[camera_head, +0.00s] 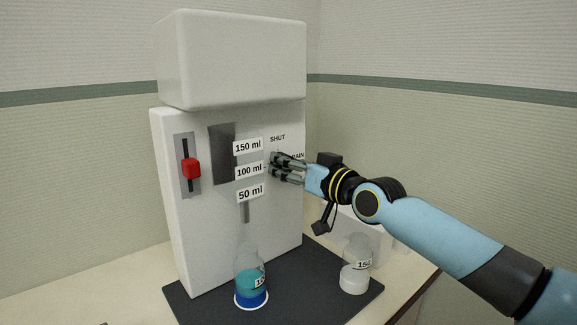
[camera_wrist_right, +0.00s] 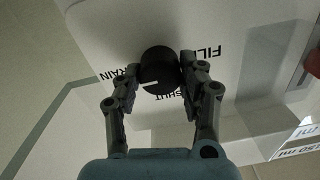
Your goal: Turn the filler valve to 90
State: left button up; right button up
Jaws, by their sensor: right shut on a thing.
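The filler valve is a round black knob (camera_wrist_right: 157,68) on the white machine's front, seen in the right wrist view with the words FILL, DRAIN and SHUT around it. A white pointer line on the knob points to the lower left of that view, around between DRAIN and SHUT. My right gripper (camera_head: 274,166) is shut on the knob, one finger on each side. In the head view the fingers hide the knob and part of the DRAIN label. My left gripper is not in view.
The white machine (camera_head: 232,60) carries a red slider (camera_head: 191,168) and labels for 150, 100 and 50 ml. A flask with teal liquid (camera_head: 250,278) stands below the spout on a dark mat (camera_head: 205,308). Another flask (camera_head: 355,265) stands at the mat's right, below my right arm.

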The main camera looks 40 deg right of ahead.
jog(key=shift+a+f+n+b, duration=0.1)
jog(key=shift+n+b, duration=2.35)
jog(key=shift+n, duration=1.75)
jog(key=shift+a+f+n+b, duration=0.1)
jog(key=shift+n+b, duration=2.35)
jog(key=shift+n, duration=1.75)
jog(key=shift+h, duration=0.3)
jog(key=o, duration=1.2)
jog(key=shift+r, duration=0.1)
jog(key=shift+s, duration=0.15)
